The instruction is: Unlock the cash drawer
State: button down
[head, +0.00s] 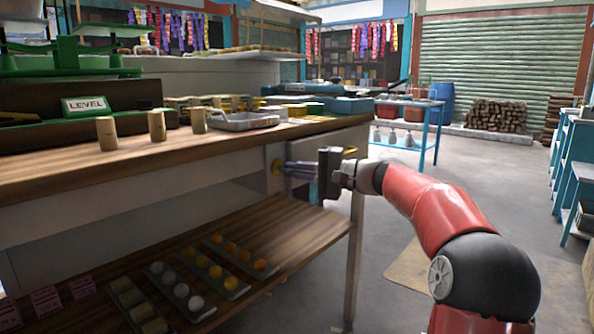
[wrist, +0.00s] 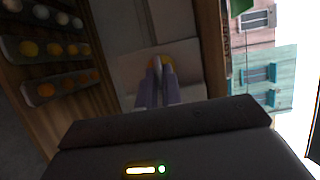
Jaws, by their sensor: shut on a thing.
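The cash drawer appears as a pale front panel under the wooden counter top; it also shows in the wrist view (wrist: 133,66). A small gold-coloured piece (head: 276,167) sits on this front near the counter's right end. It looks like a key or lock part, too small to tell which. My gripper (head: 285,168) reaches it from the right, with its purple-grey fingers pointing at the front. In the wrist view my gripper (wrist: 157,66) has its fingertips together at the gold piece, which they mostly hide. The drawer looks closed.
The wooden counter top (head: 60,170) holds several wooden cylinders, a metal tray (head: 240,122) and a green scale. The lower shelf (head: 285,250) carries trays of round pieces. A counter leg (head: 354,260) stands below my arm. The floor to the right is open.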

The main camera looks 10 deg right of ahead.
dwell(0.4)
jog(key=c, duration=1.8)
grip_release()
jog(key=shift+a, duration=0.1)
jog(key=shift+c, duration=0.2)
jog(key=v, duration=0.7)
jog(key=shift+d, duration=0.4)
jog(key=shift+s+a, duration=0.1)
jog(key=shift+s, duration=0.05)
